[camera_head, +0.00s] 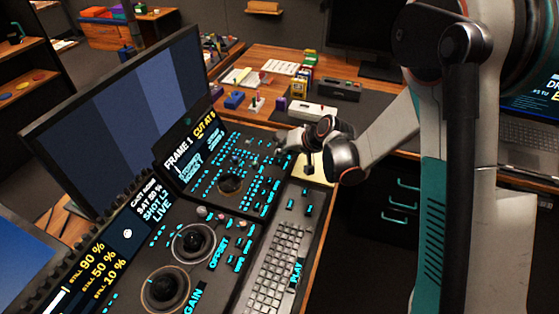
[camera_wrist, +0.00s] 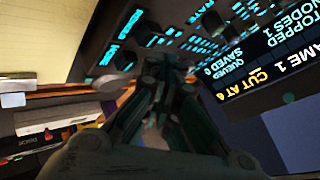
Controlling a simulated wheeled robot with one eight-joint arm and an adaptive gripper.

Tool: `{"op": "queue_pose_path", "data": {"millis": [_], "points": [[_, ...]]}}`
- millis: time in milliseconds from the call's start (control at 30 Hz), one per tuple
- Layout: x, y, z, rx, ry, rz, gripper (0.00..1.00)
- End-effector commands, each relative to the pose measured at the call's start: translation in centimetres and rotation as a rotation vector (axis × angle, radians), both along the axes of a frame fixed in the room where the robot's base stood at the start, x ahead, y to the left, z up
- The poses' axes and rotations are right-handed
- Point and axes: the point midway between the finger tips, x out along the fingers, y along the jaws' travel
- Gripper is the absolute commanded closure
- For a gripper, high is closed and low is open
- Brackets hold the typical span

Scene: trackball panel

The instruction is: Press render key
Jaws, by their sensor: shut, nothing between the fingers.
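The trackball panel (camera_head: 228,172) is dark with rows of small cyan-lit keys and labels. Its key field also shows in the wrist view (camera_wrist: 185,40). I cannot read which key is the render key, and part of the panel is behind my arm and fingers. My gripper (camera_head: 309,165) is near the panel's right edge, by a pale yellow pad. In the wrist view my gripper (camera_wrist: 168,62) is shut and empty, with its fingers pointing towards the keys. I cannot tell whether the fingertips touch the panel.
A tilted screen (camera_head: 188,143) reading "FRAME 1" and "CUT AT" stands behind the key field. A large monitor (camera_head: 125,95) rises at the left. A keyboard (camera_head: 275,268) and trackball rings (camera_head: 165,288) lie in front. Small items stand on the wooden desk (camera_head: 275,62) behind.

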Motion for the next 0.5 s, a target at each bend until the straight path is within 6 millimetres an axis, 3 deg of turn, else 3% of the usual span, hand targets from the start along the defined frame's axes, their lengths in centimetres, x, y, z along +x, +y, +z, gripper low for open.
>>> {"op": "queue_pose_path", "data": {"millis": [500], "points": [[-0.02, -0.01, -0.76, 0.000, 0.000, 0.000, 1.00]]}}
